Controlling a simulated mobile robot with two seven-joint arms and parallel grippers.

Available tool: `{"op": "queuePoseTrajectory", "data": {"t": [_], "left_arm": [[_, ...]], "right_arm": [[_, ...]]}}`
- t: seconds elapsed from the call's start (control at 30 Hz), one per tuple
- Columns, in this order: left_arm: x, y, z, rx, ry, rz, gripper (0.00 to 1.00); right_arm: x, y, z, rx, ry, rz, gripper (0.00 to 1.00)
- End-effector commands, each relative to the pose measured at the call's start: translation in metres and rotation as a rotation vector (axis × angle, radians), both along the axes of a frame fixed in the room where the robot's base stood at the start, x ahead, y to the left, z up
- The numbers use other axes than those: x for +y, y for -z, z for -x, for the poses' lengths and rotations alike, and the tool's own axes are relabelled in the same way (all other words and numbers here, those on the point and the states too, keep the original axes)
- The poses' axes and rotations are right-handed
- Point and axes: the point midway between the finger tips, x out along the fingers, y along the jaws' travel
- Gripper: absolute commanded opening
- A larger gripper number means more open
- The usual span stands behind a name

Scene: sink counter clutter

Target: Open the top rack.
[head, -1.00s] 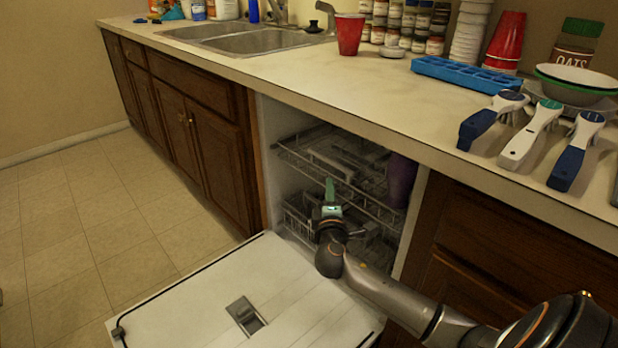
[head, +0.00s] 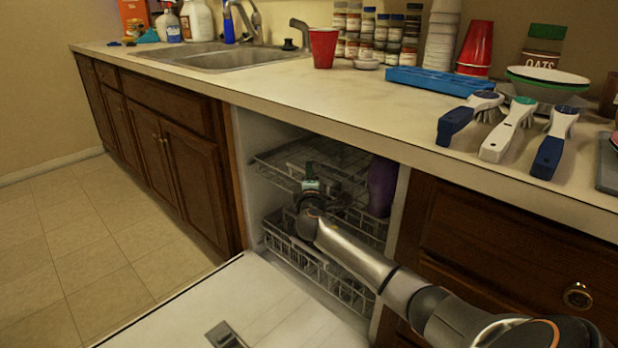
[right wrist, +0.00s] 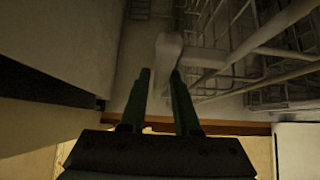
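The dishwasher is open, and its wire top rack (head: 272,170) sits inside the cavity under the counter. My right gripper (head: 310,172) is at the front of the top rack, with its arm reaching in from the lower right. In the right wrist view its two green fingers (right wrist: 161,72) stand apart. A pale, blurred part shows between and beyond the fingertips; I cannot tell whether they touch it. Rack wires (right wrist: 235,40) show to the right of the fingers. My left gripper is not in view.
The dishwasher door (head: 255,295) is folded down in front. The bottom rack (head: 290,252) is below my right arm. A purple item (head: 381,187) stands at the right of the top rack. The counter (head: 290,105) above holds brushes, a blue tray (head: 440,80) and cups.

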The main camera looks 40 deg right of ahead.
Motion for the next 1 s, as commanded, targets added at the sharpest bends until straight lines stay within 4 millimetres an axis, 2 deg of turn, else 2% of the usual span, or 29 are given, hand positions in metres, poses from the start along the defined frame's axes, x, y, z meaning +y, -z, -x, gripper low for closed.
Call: {"op": "queuePoseTrajectory", "data": {"t": [0.33,0.6,1.0], "left_arm": [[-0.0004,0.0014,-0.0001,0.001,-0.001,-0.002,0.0],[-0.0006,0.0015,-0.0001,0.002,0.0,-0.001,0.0],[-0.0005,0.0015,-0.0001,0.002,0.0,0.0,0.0]], "right_arm": [[-0.0024,-0.0004,-0.0025,0.0,0.0,0.0,0.3],[-0.0021,-0.0001,-0.0024,0.0,0.0,0.0,0.01],[-0.0019,0.0003,-0.0023,0.001,0.0,-0.001,0.0]]}}
